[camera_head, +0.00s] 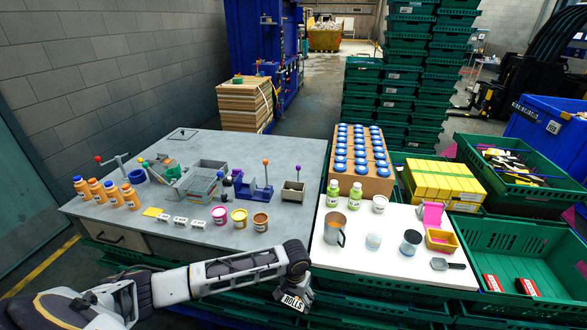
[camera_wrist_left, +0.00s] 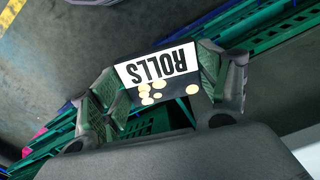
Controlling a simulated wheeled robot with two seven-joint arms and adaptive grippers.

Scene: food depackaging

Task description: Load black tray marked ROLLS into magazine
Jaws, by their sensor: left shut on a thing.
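The black tray marked ROLLS (camera_wrist_left: 183,84) is between the fingers of my left gripper (camera_wrist_left: 160,92) in the left wrist view. Its white label reads upside down there, and several pale round pieces show on its dark face. In the head view my left gripper (camera_head: 291,290) is low, in front of the table edge, shut on the tray, whose ROLLS label (camera_head: 293,303) shows below the fingers. A grey machine with a slatted box (camera_head: 207,172) stands on the grey table; I cannot tell whether it is the magazine. My right gripper is out of view.
The grey table (camera_head: 285,150) holds orange bottles (camera_head: 113,194), small white label stands (camera_head: 180,221), open tubs (camera_head: 239,217) and a blue lever press (camera_head: 256,190). A white table (camera_head: 335,265) with a mug and jars is at right. Green crates (camera_head: 520,255) stand farther right.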

